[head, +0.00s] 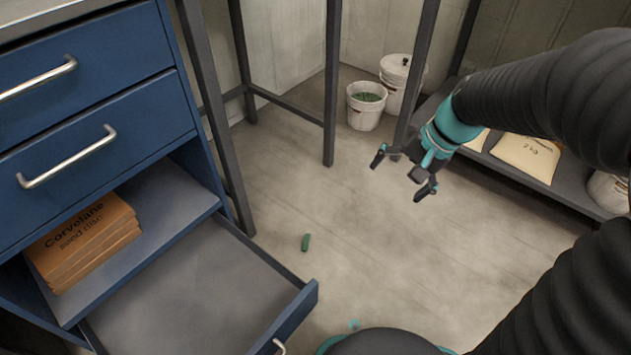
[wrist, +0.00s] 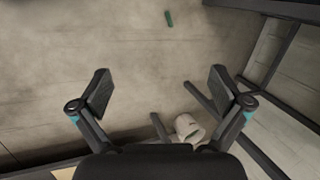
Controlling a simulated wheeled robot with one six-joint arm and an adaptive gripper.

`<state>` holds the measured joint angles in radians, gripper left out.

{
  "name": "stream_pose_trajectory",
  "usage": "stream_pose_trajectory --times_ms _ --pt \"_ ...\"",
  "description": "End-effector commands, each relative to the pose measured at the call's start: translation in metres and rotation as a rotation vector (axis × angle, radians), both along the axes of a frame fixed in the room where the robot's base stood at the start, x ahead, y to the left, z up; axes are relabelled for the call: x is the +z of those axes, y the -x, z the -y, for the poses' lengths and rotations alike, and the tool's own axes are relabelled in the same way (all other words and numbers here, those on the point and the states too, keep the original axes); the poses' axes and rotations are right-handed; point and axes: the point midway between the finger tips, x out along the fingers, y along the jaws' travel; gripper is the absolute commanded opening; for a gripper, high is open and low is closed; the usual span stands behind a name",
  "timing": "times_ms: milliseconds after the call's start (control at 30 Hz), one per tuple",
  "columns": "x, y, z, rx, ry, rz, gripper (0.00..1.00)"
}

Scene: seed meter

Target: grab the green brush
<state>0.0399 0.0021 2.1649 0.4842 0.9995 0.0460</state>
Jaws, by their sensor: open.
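A small green object (head: 306,242), which looks like the green brush, lies on the floor just right of the open bottom drawer. It also shows near the top of the wrist view (wrist: 169,18), beyond my fingertips. At this size its bristles cannot be made out. My gripper (head: 402,178) is open and empty, held above the floor to the right of and beyond the green object. In the wrist view my two fingers (wrist: 160,88) are spread wide with only floor between them.
A blue cabinet (head: 92,112) has its empty bottom drawer (head: 205,290) pulled out; brown packets (head: 85,240) lie on a shelf above it. Dark table legs (head: 333,85) stand behind. White buckets (head: 362,115) and a low shelf (head: 500,165) with bags are beyond. The middle floor is clear.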

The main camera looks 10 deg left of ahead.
Motion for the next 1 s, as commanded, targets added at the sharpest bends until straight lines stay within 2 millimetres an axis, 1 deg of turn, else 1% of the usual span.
stream_pose_trajectory --times_ms 33,100,267,467,500,567,733,867,900,967,1000 --pt "-0.009 -0.012 -0.004 -0.021 -0.029 -0.042 1.0" --pt "-0.021 -0.027 -0.011 -0.054 -0.073 -0.093 1.0" --pt "-0.054 -0.06 -0.024 -0.135 -0.167 -0.206 1.0" --pt "-0.105 -0.097 -0.039 -0.245 -0.282 -0.344 1.0" --pt "-0.117 -0.103 -0.042 -0.268 -0.304 -0.372 1.0" --pt "-0.134 -0.112 -0.046 -0.304 -0.337 -0.413 1.0" --pt "-0.188 -0.133 -0.055 -0.409 -0.425 -0.525 1.0" --pt "-0.234 -0.143 -0.062 -0.494 -0.49 -0.608 1.0" --pt "-0.248 -0.145 -0.064 -0.521 -0.508 -0.633 1.0" --pt "-0.27 -0.147 -0.066 -0.564 -0.538 -0.67 1.0" --pt "-0.286 -0.148 -0.068 -0.591 -0.555 -0.695 1.0"
